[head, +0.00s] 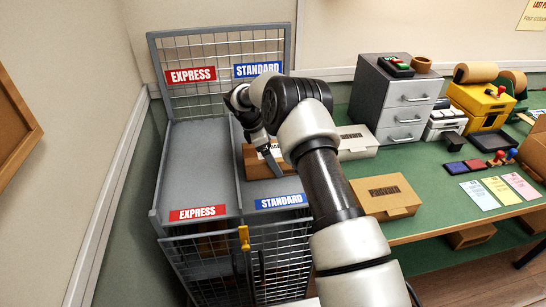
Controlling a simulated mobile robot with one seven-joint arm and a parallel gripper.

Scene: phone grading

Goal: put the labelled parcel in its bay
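A brown parcel (254,168) with a white label (276,151) sits low in the STANDARD bay (264,195), the right-hand bay of the grey cage trolley. Only part of the label shows, so its wording cannot be read. My gripper (271,160) reaches down over the parcel, with one grey finger against or just in front of it. My arm hides the parcel's right end and the rest of the gripper. I cannot tell whether the fingers grip it. The EXPRESS bay (195,170) on the left is empty.
A divider separates the bays, and wire mesh (217,48) stands behind. On the green bench (430,180) are a brown box (385,197), a pale box (355,141), a grey drawer unit (393,97), a yellow case (484,101) and stamps. My arm crosses the bench's left end.

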